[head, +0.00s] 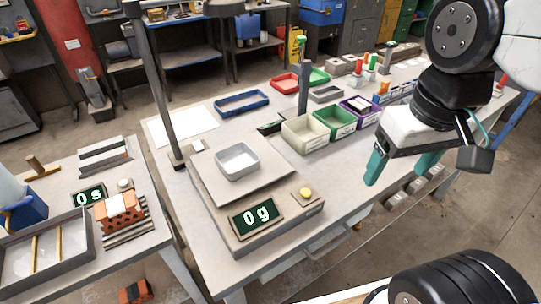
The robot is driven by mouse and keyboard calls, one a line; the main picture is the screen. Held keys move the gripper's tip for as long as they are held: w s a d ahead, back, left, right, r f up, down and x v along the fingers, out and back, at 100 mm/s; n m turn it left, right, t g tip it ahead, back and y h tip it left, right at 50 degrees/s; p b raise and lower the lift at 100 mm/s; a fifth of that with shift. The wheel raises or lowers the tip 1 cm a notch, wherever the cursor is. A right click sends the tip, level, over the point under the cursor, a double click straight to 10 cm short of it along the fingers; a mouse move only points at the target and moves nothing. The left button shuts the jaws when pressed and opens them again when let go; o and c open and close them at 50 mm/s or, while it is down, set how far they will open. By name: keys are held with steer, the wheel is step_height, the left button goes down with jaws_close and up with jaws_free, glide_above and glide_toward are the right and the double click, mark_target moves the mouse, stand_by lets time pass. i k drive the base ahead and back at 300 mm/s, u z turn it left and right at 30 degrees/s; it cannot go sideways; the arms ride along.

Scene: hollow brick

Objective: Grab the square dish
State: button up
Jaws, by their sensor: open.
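The square dish (239,174) is a small grey, open dish with rounded corners and a pale inside. It sits upright on the flat plate of the scale (208,200), whose display reads 0 g. My gripper (397,177) has teal fingers and hangs at the right, over the table's right edge, well apart from the dish. Its fingers are spread and nothing shows between them.
A grey post (155,85) rises behind the scale at the left. Bins, cream (306,136) and green (335,122), stand behind and right of the scale. A blue tray (241,102) lies farther back. A left table holds a perforated orange brick (120,209).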

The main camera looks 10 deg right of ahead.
mark_target(236, 161)
steer(key=z, duration=2.5)
steer(key=k, duration=1.45)
steer(key=u, duration=1.95)
